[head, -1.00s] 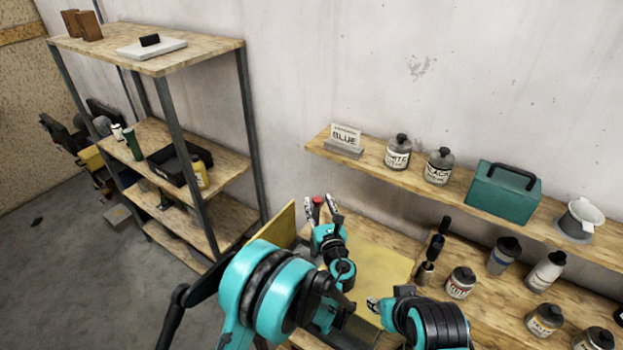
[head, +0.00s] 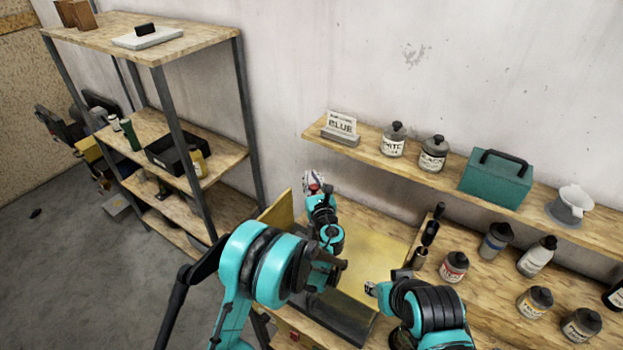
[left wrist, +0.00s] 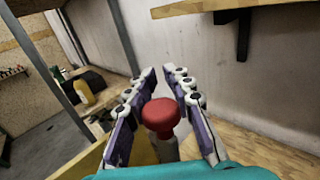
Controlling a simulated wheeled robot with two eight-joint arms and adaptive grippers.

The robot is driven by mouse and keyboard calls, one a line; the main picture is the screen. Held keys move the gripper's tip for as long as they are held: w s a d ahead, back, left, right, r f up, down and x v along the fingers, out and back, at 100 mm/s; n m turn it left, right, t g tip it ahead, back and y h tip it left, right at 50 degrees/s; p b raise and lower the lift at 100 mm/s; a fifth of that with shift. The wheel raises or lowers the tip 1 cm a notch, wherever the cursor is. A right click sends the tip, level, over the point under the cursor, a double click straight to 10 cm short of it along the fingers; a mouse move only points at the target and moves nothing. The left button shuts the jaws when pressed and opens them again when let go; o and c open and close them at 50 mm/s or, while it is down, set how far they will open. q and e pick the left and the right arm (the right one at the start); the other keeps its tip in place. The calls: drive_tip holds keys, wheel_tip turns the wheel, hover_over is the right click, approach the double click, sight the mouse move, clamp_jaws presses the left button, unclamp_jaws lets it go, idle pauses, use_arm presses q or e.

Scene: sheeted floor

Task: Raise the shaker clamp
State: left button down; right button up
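The shaker clamp's red knob (left wrist: 160,117) stands on a pale stem in the left wrist view, between the fingers of my left gripper (left wrist: 163,80). The fingers are apart, one on each side of the knob, with a narrow gap at its right. In the head view the knob (head: 314,187) is small and partly covered by my left gripper (head: 318,184). The yellow shaker body (head: 368,262) lies below and right of it, partly hidden by my arms. My right gripper (head: 371,289) is mostly hidden by its own arm, near the shaker's right side; its opening does not show.
An upright yellow panel (head: 278,213) stands left of my left gripper. A wall shelf (head: 455,190) holds jars, a sign and a teal box (head: 496,178). Several bottles stand on the bench (head: 480,305) at right. A storage rack (head: 190,125) stands at left.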

use_arm(q)
drive_tip(key=s+b, duration=0.1)
drive_tip(key=b, duration=0.1)
drive_tip(key=s+a+n+t+b, duration=0.1)
drive_tip(key=s+a+n+b, duration=0.1)
drive_tip(key=b, duration=0.1)
drive_tip(key=shift+s+a+r+t+y+b, duration=0.15)
drive_tip(key=shift+r+t+y+b, duration=0.15)
drive_tip(key=shift+t+b, duration=0.1)
drive_tip(key=c, duration=1.3)
unclamp_jaws()
drive_tip(key=shift+s, duration=0.1)
drive_tip(key=v, duration=1.2)
